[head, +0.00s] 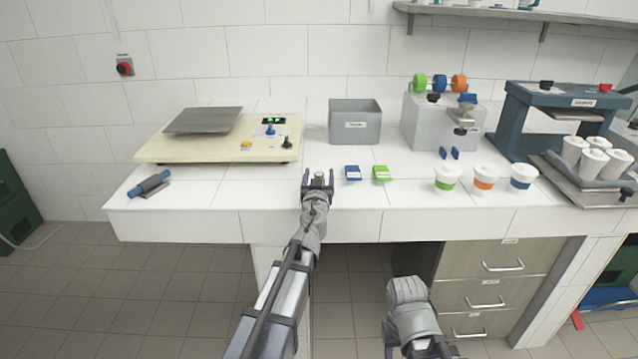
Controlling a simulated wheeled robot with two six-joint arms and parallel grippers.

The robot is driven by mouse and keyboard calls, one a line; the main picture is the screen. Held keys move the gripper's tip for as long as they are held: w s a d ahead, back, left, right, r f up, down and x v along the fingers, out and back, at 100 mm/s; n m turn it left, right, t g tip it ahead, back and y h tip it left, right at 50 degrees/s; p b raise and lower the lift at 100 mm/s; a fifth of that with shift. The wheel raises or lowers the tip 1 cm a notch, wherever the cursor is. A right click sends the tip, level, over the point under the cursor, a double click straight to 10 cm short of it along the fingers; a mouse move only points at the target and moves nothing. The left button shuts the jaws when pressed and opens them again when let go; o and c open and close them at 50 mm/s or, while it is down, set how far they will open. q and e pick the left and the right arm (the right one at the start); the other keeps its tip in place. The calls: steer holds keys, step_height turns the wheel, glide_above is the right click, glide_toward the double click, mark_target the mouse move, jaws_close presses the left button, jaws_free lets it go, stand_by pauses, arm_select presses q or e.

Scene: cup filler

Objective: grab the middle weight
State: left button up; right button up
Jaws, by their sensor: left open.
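No thing in view is clearly marked as a weight, so I cannot tell for sure which is the middle one. A small blue block (353,173) and a small green block (381,173) lie side by side on the white counter. Three discs stand in a row on a grey block at the back: green (420,81), blue (439,85) and orange (459,82). My left gripper (318,176) is open and empty over the counter's front part, left of the small blue block and apart from it.
A scale-like board (190,151) with a metal plate (204,120) stands left. A grey bin (355,125) is behind the small blocks. Three banded cups (484,180) stand right, beside a blue machine (553,120). A blue roller (149,184) lies far left.

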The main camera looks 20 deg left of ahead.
arm_select(q)
jaws_close()
stand_by(0.4)
